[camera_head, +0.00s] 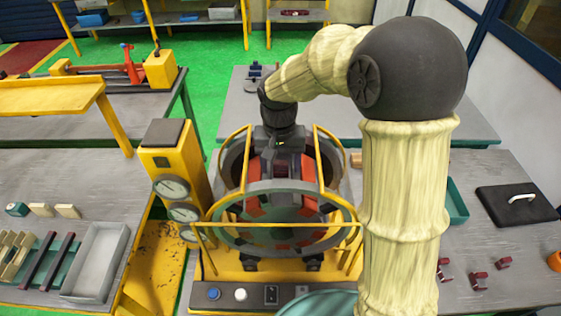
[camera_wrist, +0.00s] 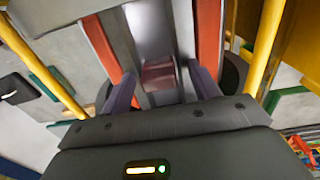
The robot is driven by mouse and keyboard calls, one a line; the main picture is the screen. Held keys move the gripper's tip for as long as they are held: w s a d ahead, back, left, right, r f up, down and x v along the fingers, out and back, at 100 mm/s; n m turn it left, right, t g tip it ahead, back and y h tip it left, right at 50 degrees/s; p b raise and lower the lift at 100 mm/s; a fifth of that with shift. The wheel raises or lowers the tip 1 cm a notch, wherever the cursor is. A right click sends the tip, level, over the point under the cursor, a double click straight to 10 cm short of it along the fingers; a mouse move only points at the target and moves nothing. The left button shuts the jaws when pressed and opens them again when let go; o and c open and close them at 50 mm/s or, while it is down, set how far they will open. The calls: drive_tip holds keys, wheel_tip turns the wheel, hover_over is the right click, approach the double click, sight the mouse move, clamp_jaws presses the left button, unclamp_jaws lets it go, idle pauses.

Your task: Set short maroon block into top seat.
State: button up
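A short maroon block (camera_wrist: 158,75) sits in the grey channel between two orange-red strips of the stator (camera_wrist: 208,35), in the wrist view. This channel looks like the top seat (camera_wrist: 150,35). My gripper (camera_wrist: 160,82) has one finger on each side of the block, with a visible gap on both sides, so it looks open. I cannot tell how deep the block sits.
Yellow bars (camera_head: 237,165) of the frame stand close on both sides of my gripper. Several maroon pieces (camera_head: 480,280) lie on the right table near a black lidded case (camera_head: 517,203). A gauge post (camera_head: 172,185) stands left of the stator. A grey tray (camera_head: 95,262) is at the left.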

drive_tip(key=shift+r, duration=0.1)
wheel_tip(320, 180, up, 17)
drive_tip(key=b, duration=0.3)
idle(0.5)
